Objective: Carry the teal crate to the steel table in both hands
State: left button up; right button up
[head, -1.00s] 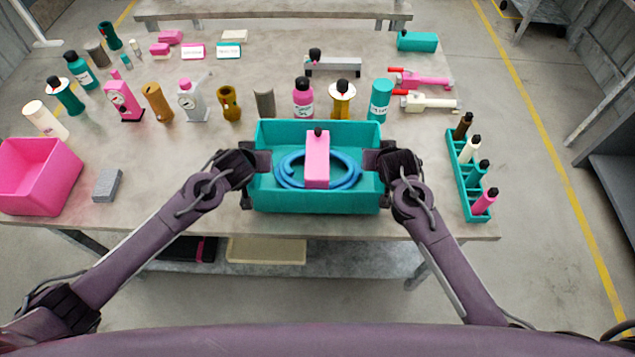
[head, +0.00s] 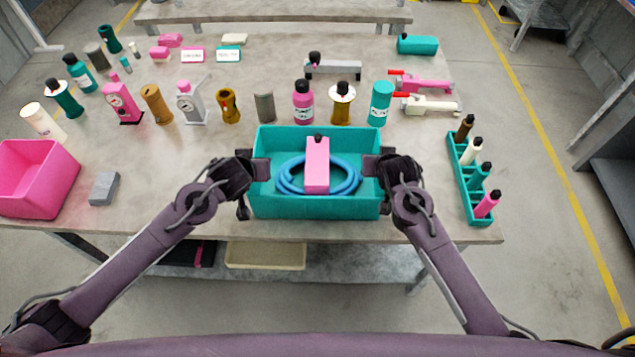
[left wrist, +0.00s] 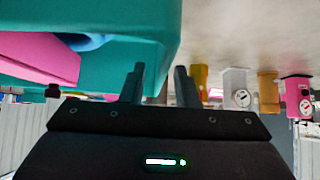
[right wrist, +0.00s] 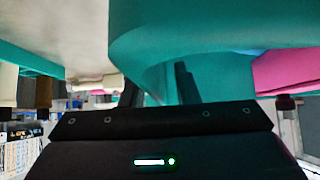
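The teal crate (head: 316,207) is near the front edge of a grey table (head: 215,219). It holds a coiled blue hose (head: 290,188) and a pink box-shaped part (head: 317,165) with a dark cap. My left gripper (head: 258,170) is at its left end wall and my right gripper (head: 374,168) at its right end wall. In the left wrist view the fingers (left wrist: 159,84) straddle the crate wall. In the right wrist view the fingers (right wrist: 157,87) also close about the wall. I cannot tell whether the crate's underside touches the table.
Several bottles and gauges stand behind the crate. A pink bin (head: 38,178) and grey block (head: 104,188) are to the left; a teal bottle rack (head: 468,190) is to the right. Another table (head: 270,12) stands at the back, and a grey bench (head: 608,185) at the far right.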

pick_arm(q)
jog(key=v, duration=0.9)
jog(key=shift+s, duration=0.1)
pick_arm(e)
jog(key=shift+s+r, duration=0.1)
jog(key=shift+s, duration=0.05)
jog(key=v, duration=1.1)
jog(key=shift+s+r, duration=0.25)
jog(key=shift+s, duration=0.05)
